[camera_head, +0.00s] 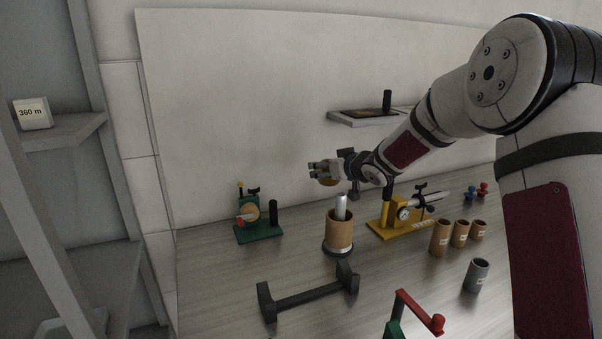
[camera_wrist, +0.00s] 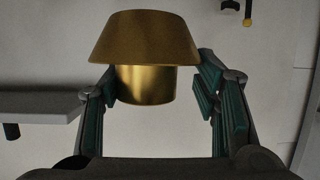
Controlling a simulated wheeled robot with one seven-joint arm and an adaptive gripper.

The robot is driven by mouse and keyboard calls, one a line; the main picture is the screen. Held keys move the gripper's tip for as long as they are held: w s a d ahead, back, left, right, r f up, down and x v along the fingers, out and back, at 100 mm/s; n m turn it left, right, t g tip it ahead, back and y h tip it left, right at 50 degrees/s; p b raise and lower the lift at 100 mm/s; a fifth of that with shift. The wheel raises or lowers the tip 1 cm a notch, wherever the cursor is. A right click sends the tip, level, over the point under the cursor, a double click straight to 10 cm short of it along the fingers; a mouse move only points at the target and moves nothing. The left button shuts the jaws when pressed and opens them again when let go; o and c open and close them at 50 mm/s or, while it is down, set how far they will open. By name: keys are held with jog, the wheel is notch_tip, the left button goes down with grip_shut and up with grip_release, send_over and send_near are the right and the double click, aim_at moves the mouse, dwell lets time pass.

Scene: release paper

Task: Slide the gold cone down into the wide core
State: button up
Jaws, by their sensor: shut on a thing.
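My gripper (camera_head: 318,170) is shut on the gold cone (camera_head: 329,182), above and slightly left of the upright stand. In the wrist view, the gold cone (camera_wrist: 146,55) has a flared part above a narrower neck, and the neck sits between the green-padded fingers (camera_wrist: 160,105). The widest brown core (camera_head: 339,231) stands upright on a dark round base. A silver shaft (camera_head: 341,206) sticks up out of its top. The cone is clear of the core and the shaft. The core is not visible in the wrist view.
A yellow stand with a dial (camera_head: 402,226) is right of the core. Several smaller brown tubes (camera_head: 440,238) and a grey tube (camera_head: 476,275) stand further right. A green device (camera_head: 257,228) is to the left. A black cradle (camera_head: 309,297) is in front. A wall shelf (camera_head: 366,117) is behind.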

jog(key=d, duration=0.1)
jog(key=d+r+p, duration=0.1)
jog(key=r, duration=0.1)
jog(key=shift+s+d+r+t+h, duration=0.15)
jog(key=shift+s+d+t+h, duration=0.15)
jog(key=shift+d, duration=0.1)
jog(key=shift+d+r+m+p, duration=0.15)
jog(key=shift+d+m+p, duration=0.25)
jog(key=shift+d, duration=0.15)
jog(key=b, duration=0.3)
send_over(339, 207)
jog(key=shift+w+f, duration=0.2)
jog(key=shift+f, duration=1.25)
jog(key=shift+w+f, duration=0.15)
jog(key=shift+f, duration=1.25)
jog(key=shift+f+b, duration=2.55)
jog(key=shift+f, duration=2.35)
